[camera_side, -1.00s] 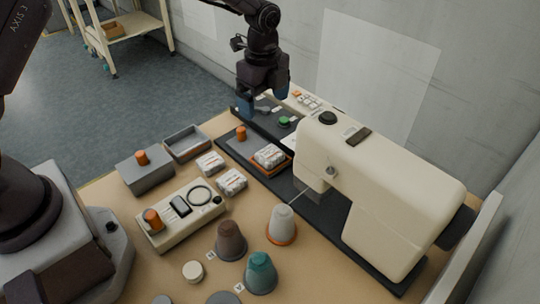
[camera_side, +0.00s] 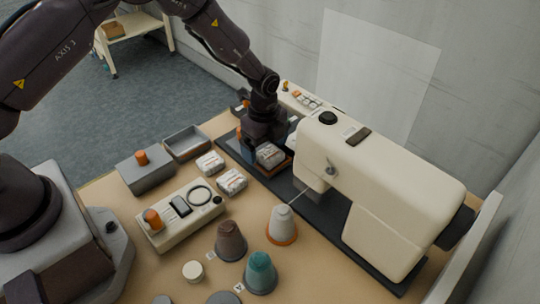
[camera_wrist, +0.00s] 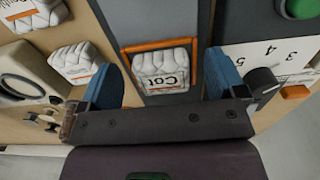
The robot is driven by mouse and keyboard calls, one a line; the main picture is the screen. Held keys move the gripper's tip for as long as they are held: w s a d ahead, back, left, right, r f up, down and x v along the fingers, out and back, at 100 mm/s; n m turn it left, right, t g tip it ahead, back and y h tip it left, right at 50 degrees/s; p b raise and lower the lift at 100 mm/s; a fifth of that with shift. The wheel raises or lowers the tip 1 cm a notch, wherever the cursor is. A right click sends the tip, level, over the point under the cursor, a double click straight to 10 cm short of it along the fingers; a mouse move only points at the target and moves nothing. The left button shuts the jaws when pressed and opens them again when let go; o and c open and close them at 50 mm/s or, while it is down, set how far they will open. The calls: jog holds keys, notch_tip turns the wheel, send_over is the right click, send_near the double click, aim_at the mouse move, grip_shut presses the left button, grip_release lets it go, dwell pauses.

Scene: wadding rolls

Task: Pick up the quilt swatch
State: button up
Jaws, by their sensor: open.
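A white quilted block with a printed label, seemingly the quilt swatch (camera_side: 270,155), sits at an orange-edged holder (camera_side: 284,167) on the dark machine bed. In the wrist view the swatch (camera_wrist: 163,74) shows part of a label, "Cot", and the orange edge runs along its top and right side. My gripper (camera_side: 264,138) is low over the bed at the swatch, hiding part of it. In the wrist view my gripper (camera_wrist: 165,66) is open, with one blue finger on each side of the swatch and gaps between. I cannot tell its exact height.
Two similar white quilted blocks (camera_side: 210,163) (camera_side: 231,181) lie on the table to the left. The cream sewing machine (camera_side: 380,190) stands close on the right. A grey tray (camera_side: 186,143), a control box (camera_side: 181,214) and several thread cones (camera_side: 282,224) stand around.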

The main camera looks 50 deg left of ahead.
jog(key=shift+f, duration=0.25)
jog(key=c, duration=1.1)
jog(key=shift+r, duration=0.1)
